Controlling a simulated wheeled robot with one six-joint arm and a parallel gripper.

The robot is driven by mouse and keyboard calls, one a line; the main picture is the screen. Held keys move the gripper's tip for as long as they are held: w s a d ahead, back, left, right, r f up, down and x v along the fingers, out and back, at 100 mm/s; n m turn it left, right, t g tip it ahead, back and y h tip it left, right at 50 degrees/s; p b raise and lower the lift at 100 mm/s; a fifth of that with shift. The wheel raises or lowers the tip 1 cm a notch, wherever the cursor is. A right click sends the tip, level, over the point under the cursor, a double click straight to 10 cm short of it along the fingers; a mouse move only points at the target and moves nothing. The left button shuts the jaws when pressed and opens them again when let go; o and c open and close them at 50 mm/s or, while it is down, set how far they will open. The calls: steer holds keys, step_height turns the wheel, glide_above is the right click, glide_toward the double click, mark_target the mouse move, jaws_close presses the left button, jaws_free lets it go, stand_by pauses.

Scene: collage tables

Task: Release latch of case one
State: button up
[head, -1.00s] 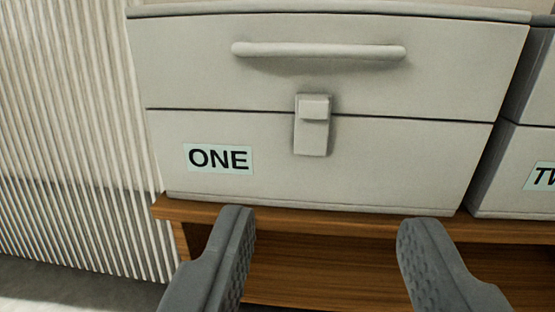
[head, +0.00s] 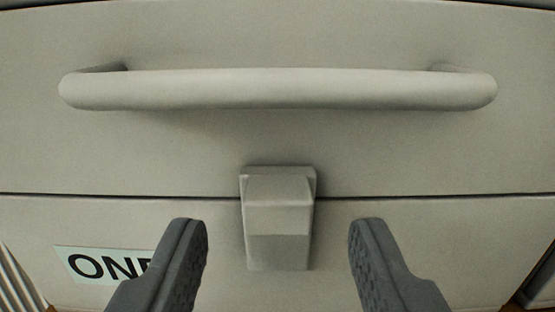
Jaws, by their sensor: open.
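Case one (head: 400,150) is a pale grey case that fills most of the head view. Its label ONE (head: 90,264) shows at the lower left, partly covered by my left finger. The latch (head: 278,215) is a small pale block in the middle of the front, lying across the dark seam between lid and body. My gripper (head: 278,240) is open and empty. Its two dark grey fingers show in front of the case, one on each side of the latch, with a visible gap on both sides. I see no contact with the latch.
A thick horizontal bar handle (head: 278,90) runs across the lid above the latch. A bit of ribbed wall (head: 18,275) shows at the lower left. A dark gap lies past the case's lower right corner.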

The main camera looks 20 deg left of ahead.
mark_target(279, 221)
steer(key=shift+x, duration=1.5)
steer(key=shift+c, duration=0.5)
steer(key=c, duration=0.7)
